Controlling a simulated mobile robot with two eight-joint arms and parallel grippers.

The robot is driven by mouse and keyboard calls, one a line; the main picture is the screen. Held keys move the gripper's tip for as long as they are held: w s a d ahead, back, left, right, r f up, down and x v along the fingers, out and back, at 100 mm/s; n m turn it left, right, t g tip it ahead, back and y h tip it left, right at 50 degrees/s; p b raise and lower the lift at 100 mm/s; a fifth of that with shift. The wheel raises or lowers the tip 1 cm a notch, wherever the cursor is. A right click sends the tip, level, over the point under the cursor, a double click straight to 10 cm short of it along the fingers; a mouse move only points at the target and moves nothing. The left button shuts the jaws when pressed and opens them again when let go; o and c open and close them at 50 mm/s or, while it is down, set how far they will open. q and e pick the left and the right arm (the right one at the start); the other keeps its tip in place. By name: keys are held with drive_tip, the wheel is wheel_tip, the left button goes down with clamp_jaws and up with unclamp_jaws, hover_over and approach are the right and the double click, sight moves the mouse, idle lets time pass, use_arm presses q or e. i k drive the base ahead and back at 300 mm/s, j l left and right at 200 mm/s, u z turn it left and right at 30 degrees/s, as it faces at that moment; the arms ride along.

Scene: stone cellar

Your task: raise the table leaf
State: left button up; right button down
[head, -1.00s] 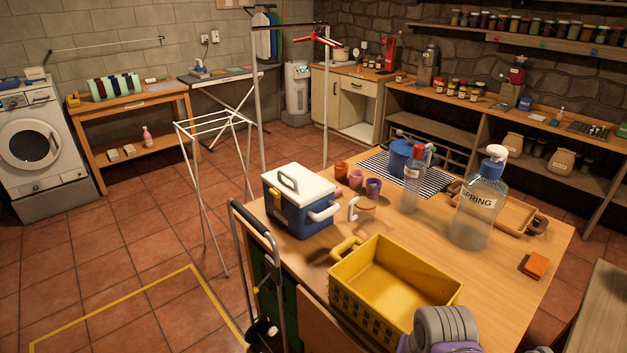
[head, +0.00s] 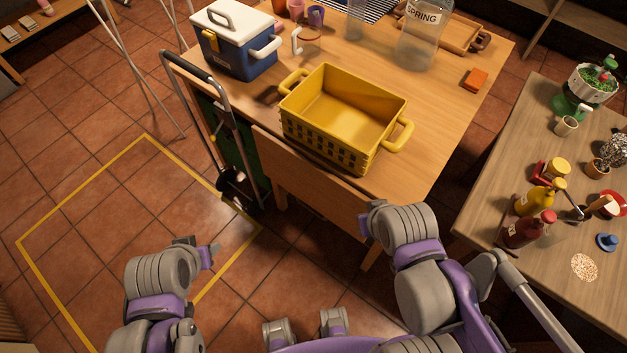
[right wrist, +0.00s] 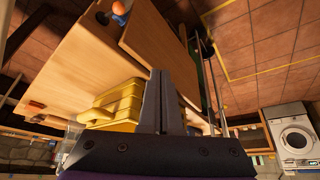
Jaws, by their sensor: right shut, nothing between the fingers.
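The table leaf (head: 308,190) is a wooden panel hanging down, tilted, along the near edge of the wooden table (head: 440,130). In the right wrist view the leaf (right wrist: 160,45) lies just beyond my fingers, with the table top (right wrist: 70,60) beside it. My right gripper (right wrist: 163,78) is shut and empty, pointing toward the leaf; I cannot tell whether it touches. In the head view my right arm hides its fingertips, right of the leaf. My left gripper (head: 208,256) is low over the floor, left of and apart from the leaf; its jaws are unclear.
A yellow crate (head: 340,118) stands on the table close to the leaf's hinge edge. A hand truck (head: 215,120) stands left of the leaf. A blue cooler (head: 240,52) is on the table. A cluttered side table (head: 490,210) is at right. The yellow-outlined floor area (head: 120,220) looks clear.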

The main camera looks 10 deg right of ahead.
sight(323, 193)
drive_tip(key=j+z, duration=0.15)
drive_tip(key=z, duration=1.35)
drive_tip(key=k+j+z, duration=0.1)
drive_tip(key=k+j, duration=0.4)
